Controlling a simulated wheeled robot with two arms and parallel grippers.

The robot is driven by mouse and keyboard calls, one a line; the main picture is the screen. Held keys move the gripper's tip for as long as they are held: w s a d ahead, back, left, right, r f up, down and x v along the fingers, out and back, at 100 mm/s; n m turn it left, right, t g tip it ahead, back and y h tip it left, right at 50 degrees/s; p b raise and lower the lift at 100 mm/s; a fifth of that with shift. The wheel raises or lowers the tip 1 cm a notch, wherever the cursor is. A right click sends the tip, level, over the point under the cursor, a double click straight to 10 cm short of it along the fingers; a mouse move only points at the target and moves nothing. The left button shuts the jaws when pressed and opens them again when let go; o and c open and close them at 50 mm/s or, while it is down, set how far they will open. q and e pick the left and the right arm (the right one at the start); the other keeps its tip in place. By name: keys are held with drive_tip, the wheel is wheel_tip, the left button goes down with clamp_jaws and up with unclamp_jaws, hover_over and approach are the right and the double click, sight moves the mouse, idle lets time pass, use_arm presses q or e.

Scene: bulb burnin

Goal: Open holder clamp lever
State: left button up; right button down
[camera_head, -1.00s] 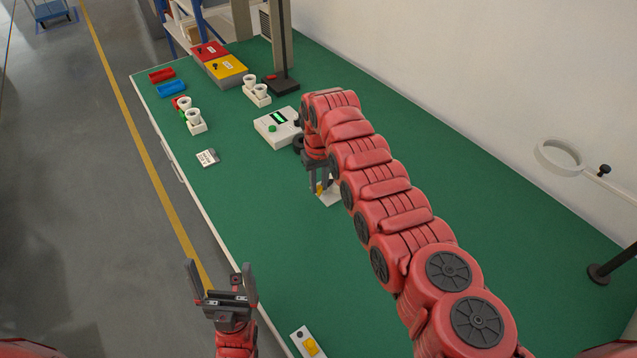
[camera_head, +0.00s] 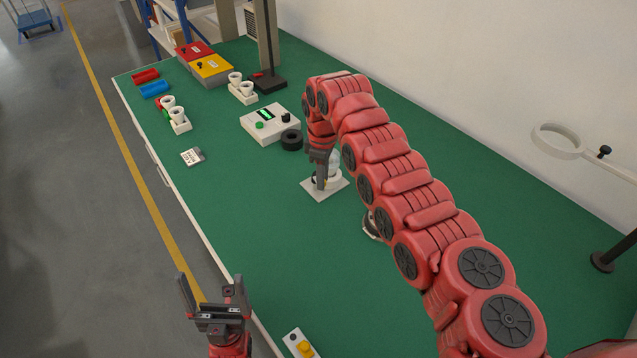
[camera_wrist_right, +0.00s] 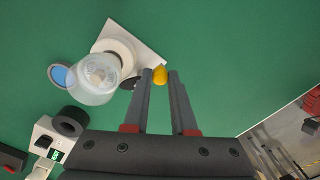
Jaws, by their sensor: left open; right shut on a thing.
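The holder has a white square base plate (camera_head: 334,188) on the green table, and in the right wrist view its round white body (camera_wrist_right: 121,46) carries a clear glass bulb (camera_wrist_right: 98,78). A yellow lever knob (camera_wrist_right: 160,75) sits between my right gripper's fingertips (camera_wrist_right: 162,76). My right gripper (camera_head: 321,186) is shut on this knob at the near left side of the holder. The lever's arm is mostly hidden, so its angle cannot be told. In the head view the fingers hide the knob. My left gripper (camera_head: 208,296) is open and empty, off the table's near left edge.
A white box with a green display (camera_head: 268,124) and a black ring (camera_head: 291,139) stand behind the holder. White cup stands (camera_head: 180,125), coloured bins (camera_head: 154,89) and a label card (camera_head: 192,157) lie further left. A yellow-button box (camera_head: 299,344) sits at the front edge. A ring lamp (camera_head: 558,141) stands right.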

drive_tip(key=shift+w+d+n+b, duration=0.1)
drive_tip(key=shift+d+n+b, duration=0.15)
drive_tip(key=shift+n, duration=0.3)
drive_tip(key=shift+w+d+n+b, duration=0.15)
drive_tip(key=shift+n+b, duration=0.15)
drive_tip(key=shift+n, duration=0.25)
drive_tip(key=c, duration=0.7)
unclamp_jaws()
drive_tip(key=shift+r, duration=0.2)
wheel_tip(320, 180, up, 17)
drive_tip(key=p, duration=0.6)
drive_tip(key=shift+p, duration=0.35)
